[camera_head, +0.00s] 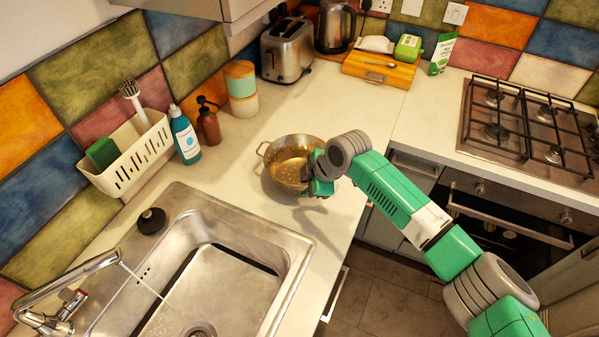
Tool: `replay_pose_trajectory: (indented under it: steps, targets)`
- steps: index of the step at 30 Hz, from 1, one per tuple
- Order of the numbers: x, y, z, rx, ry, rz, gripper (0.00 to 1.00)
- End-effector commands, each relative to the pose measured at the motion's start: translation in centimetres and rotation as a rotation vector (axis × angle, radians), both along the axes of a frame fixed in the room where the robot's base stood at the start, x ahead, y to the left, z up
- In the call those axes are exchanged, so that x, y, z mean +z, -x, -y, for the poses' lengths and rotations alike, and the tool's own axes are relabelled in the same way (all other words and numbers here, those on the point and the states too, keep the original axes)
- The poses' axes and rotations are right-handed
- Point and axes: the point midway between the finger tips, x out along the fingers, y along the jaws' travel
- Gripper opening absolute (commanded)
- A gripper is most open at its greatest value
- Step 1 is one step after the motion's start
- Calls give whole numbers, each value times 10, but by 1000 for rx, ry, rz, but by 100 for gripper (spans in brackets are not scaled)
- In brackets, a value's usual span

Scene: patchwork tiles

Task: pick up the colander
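The colander (285,160) is a round metal bowl with a loop handle on its left rim. It stands on the counter between the sink and the back corner, in the middle of the head view. My gripper (312,181) is at the colander's right side, at or very near its rim. My green and grey arm reaches in from the lower right and covers part of the colander's right side. The fingers are dark and small here, and I cannot tell whether they are open or closed on the rim.
A sink (205,270) with a running tap is at lower left. A white caddy (135,155), a blue bottle (185,137) and a brown dispenser (208,122) stand left. A toaster (287,50) and a wooden box (380,70) are behind. A gas hob (530,125) is right.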

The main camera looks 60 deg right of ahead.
Motion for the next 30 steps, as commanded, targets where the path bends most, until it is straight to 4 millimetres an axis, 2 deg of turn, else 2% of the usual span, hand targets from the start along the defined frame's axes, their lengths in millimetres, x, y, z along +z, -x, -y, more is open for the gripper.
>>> replay_pose_trajectory:
  steps: [3, 7, 15, 16, 20, 30]
  targets:
    - [-20, -13, 5, 2, 2, -4, 28]
    - [-36, -23, 6, 0, 1, -2, 28]
    - [-39, -26, 7, -1, 2, 1, 28]
    - [-39, -26, 7, -1, 2, 1, 26]
    - [-39, -26, 7, 0, 1, 1, 0]
    - [-38, -26, 7, 0, 2, 1, 0]
